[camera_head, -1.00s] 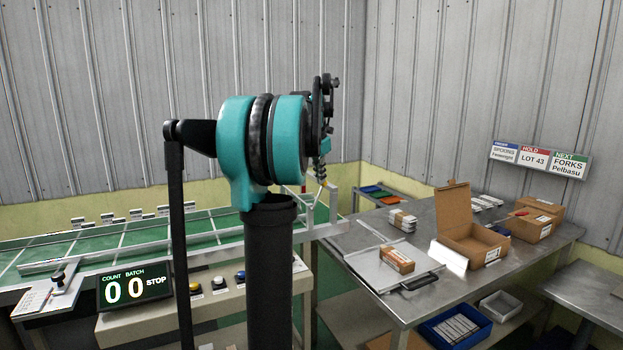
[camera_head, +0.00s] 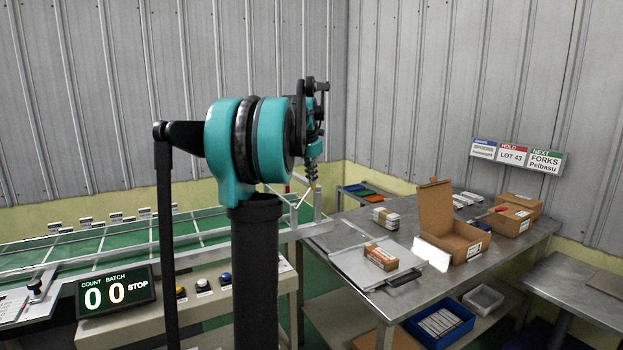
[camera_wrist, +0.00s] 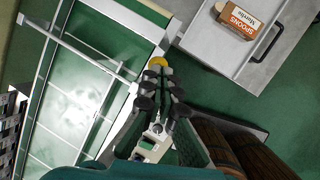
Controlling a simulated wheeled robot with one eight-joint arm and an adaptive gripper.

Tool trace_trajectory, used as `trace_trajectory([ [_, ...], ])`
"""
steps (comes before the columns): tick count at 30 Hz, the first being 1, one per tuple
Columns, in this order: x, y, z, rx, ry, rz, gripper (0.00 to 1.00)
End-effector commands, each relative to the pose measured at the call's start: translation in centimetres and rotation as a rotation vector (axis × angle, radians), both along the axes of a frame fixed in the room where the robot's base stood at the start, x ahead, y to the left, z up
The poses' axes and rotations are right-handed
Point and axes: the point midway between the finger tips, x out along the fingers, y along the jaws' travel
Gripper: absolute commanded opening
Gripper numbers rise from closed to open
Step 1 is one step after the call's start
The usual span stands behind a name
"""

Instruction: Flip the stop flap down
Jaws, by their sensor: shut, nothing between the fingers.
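My gripper (camera_head: 312,178) hangs fingers-down beside the right end of the green conveyor (camera_head: 205,220). In the wrist view my gripper (camera_wrist: 161,72) has its dark fingers together, with nothing between them. A round yellow piece (camera_wrist: 157,63) shows right at the fingertips, by the conveyor's end frame; it may be part of the stop flap, but I cannot tell whether the fingers touch it. A pale metal end rail (camera_wrist: 168,36) runs past it. The flap's shape and angle are not clear in either view.
A steel table (camera_head: 345,240) stands right of the conveyor, with a small carton (camera_head: 381,257) on a grey plate and an open cardboard box (camera_head: 455,235). A display (camera_head: 117,292) reads 0 0 STOP. Green floor shows between conveyor and table.

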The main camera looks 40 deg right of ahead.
Motion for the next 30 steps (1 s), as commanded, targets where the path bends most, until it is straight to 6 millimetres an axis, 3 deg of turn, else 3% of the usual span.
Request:
trace_trajectory([
  [8, -0.2, 0.3, 1.1, 0.0, 0.0, 0.0, 0.0],
  [21, -1.8, 2.8, 8.8, 0.0, 0.0, 0.001, 0.0],
  [30, -2.3, 3.5, 11.2, 0.0, 0.0, 0.0, 0.0],
])
